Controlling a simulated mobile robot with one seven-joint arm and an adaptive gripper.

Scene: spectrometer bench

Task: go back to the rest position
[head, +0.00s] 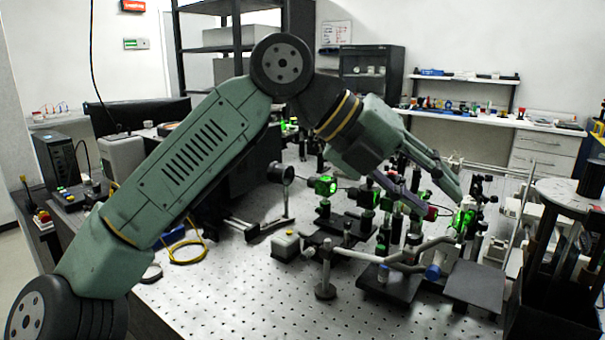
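My arm reaches from the lower left, bends at an elbow high in the middle of the head view, and slopes down to the right over the optical bench (240,287). My gripper (443,205) points down and right above the crowded optics. Its two fingers are spread apart, and I see nothing held between them. Optics show behind and below the fingertips; I cannot tell whether the tips touch any of them.
Green-lit optic mounts (326,186) and posts crowd the area under my gripper. A dark rack (560,200) stands at the right edge. The bench's front middle is bare. A yellow cable loop (187,251) lies beside my arm.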

